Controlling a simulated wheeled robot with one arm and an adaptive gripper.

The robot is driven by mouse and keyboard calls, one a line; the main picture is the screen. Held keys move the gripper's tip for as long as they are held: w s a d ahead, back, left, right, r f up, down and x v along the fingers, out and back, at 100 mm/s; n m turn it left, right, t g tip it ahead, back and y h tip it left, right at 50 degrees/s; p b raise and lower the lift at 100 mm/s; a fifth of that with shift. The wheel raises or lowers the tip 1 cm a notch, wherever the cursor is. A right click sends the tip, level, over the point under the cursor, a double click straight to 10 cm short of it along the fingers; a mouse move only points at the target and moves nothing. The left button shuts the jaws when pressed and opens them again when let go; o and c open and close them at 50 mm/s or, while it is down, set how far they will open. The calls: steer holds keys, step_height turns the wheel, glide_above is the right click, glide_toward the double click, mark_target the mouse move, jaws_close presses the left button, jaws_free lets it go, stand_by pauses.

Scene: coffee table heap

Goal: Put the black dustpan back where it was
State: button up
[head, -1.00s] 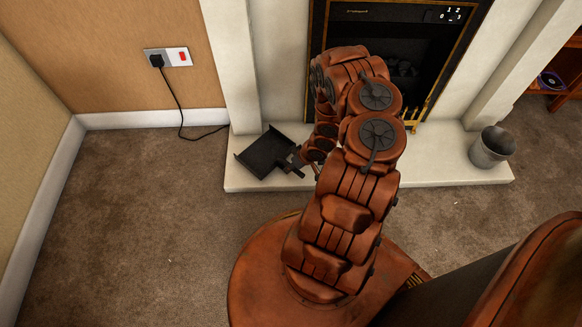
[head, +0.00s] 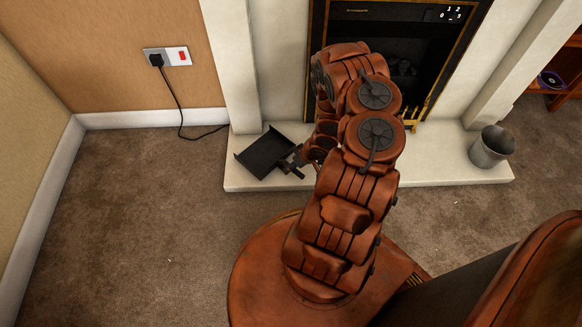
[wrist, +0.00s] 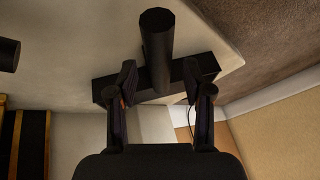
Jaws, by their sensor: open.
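The black dustpan (head: 264,151) lies on the left end of the pale hearth (head: 420,170). In the wrist view the dustpan's dark round handle (wrist: 156,45) stands out between the fingertips, with its pan behind. My gripper (wrist: 157,78) is open, one finger on each side of the handle; I cannot tell whether either finger touches it. In the head view my gripper (head: 295,162) is at the pan's right side, partly hidden by my arm.
A grey metal bucket (head: 492,147) stands at the hearth's right end. The fireplace (head: 405,62) is behind my arm. A wall socket (head: 167,57) with a black cable is at left. Carpet at left (head: 130,215) is clear.

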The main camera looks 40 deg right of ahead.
steer(key=v, duration=1.1)
